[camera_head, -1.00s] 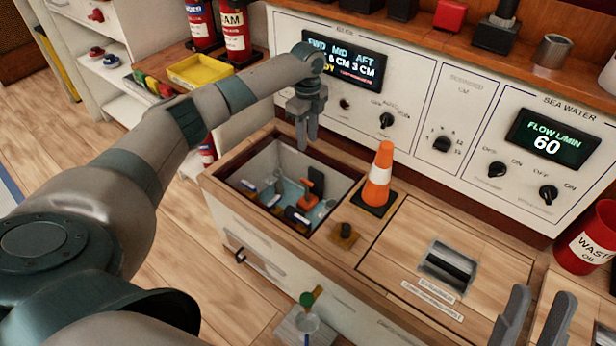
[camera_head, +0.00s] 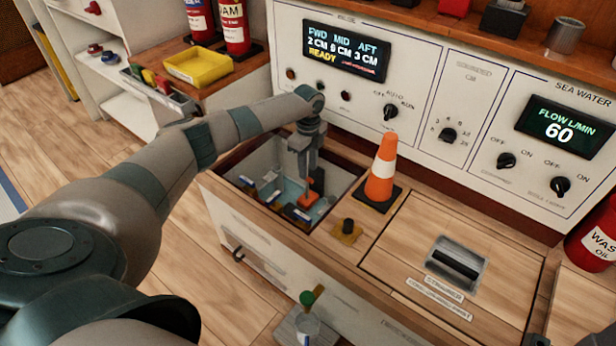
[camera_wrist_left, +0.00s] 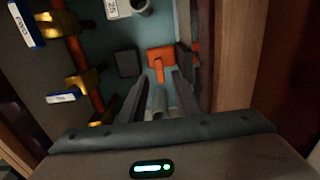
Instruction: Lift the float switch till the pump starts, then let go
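The orange float switch (camera_head: 316,184) sits down in the open well (camera_head: 227,175) in the counter. In the left wrist view the float switch (camera_wrist_left: 160,62) shows an orange block with a narrower orange arm. My left gripper (camera_head: 302,174) reaches down into the well, close to the float switch. In the left wrist view its fingers (camera_wrist_left: 162,84) are apart, on either side of the orange arm; I cannot tell whether they touch it. The panel display (camera_head: 345,50) reads FWD 2 CM, MID 6 CM, AFT 3 CM and READY. A sliver of my right gripper (camera_head: 540,340) shows at the bottom edge.
An orange and white cone (camera_head: 382,172) stands just right of the well. Orange pipe (camera_wrist_left: 78,62) with brass fittings runs along the well's left in the wrist view, and a brown wall (camera_wrist_left: 228,60) is close on the right. A strainer hatch (camera_head: 420,270) lies further right.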

